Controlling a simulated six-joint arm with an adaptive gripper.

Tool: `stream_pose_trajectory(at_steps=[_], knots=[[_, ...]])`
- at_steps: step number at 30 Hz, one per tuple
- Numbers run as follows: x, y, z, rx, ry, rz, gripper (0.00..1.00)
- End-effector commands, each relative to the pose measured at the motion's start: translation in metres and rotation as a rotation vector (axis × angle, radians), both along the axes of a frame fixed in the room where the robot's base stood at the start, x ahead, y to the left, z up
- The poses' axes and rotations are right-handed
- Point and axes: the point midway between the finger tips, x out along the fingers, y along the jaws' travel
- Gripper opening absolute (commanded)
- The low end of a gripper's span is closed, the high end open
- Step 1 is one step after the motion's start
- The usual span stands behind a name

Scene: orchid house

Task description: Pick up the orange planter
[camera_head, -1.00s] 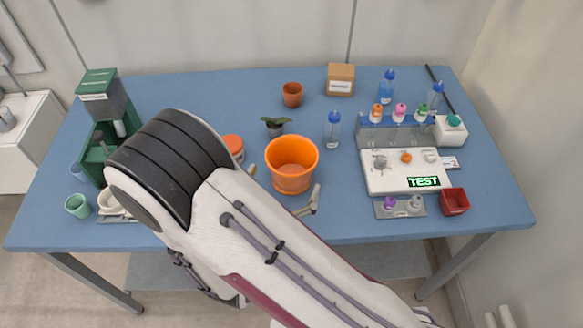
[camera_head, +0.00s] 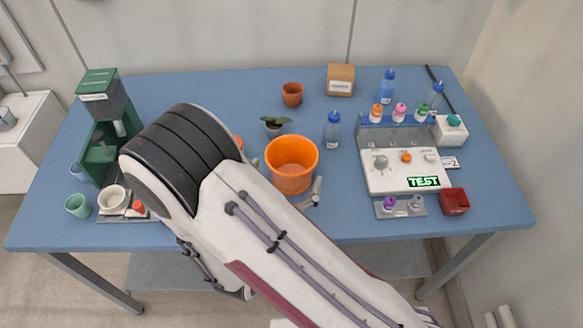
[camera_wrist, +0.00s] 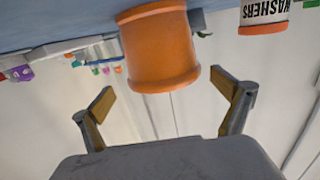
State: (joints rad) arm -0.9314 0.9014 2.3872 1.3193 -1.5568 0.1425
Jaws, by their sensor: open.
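The orange planter (camera_head: 291,163) stands upright on the blue table near the middle, open at the top. In the wrist view the planter (camera_wrist: 160,48) fills the upper middle and appears upside down. My gripper (camera_wrist: 163,83) is open, with its fingers spread to the left and right of the planter's rim end. A gap shows on both sides and nothing is held.
A washers jar (camera_wrist: 264,14) stands close to the planter, mostly hidden by my arm in the head view. A small potted plant (camera_head: 275,126), a terracotta pot (camera_head: 292,95) and a bottle (camera_head: 332,130) stand behind. A white test station (camera_head: 402,172) is at right.

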Motion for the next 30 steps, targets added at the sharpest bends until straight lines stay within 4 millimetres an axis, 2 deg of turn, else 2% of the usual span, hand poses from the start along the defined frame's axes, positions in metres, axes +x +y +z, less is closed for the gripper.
stream_pose_trajectory(at_steps=[17,30], knots=[[0.006,-0.002,0.0,0.001,0.0,-0.001,1.0],[0.041,-0.012,0.003,0.0,-0.001,-0.003,1.0]])
